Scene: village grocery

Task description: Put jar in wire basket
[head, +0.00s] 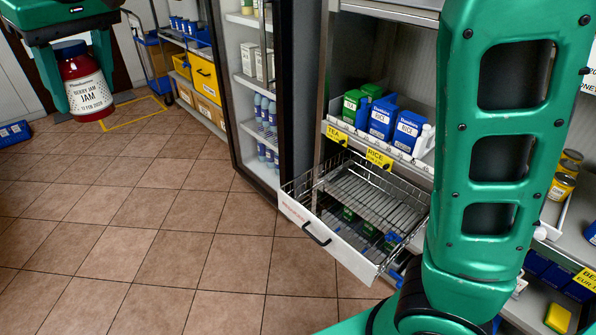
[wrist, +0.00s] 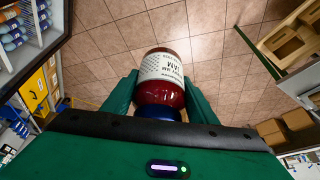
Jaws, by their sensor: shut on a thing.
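A jar (head: 82,82) of red jam with a dark blue lid and a white label is held upright at the upper left of the head view. My gripper (head: 78,95) is shut on it, with one green finger on each side, above the tiled floor. The jar also shows in the wrist view (wrist: 161,72), between my fingers (wrist: 160,92). The wire basket (head: 372,196) is a pulled-out drawer with a white front and black handle, at the right middle of the head view. Its visible wire floor looks empty. The jar is well left of the basket and apart from it.
Blue and green boxes (head: 382,118) stand on the shelf just above the basket, behind yellow price tags. A fridge (head: 262,90) with bottles stands left of the basket. Yellow crates (head: 203,74) are farther back. The tiled floor (head: 150,230) in front is clear.

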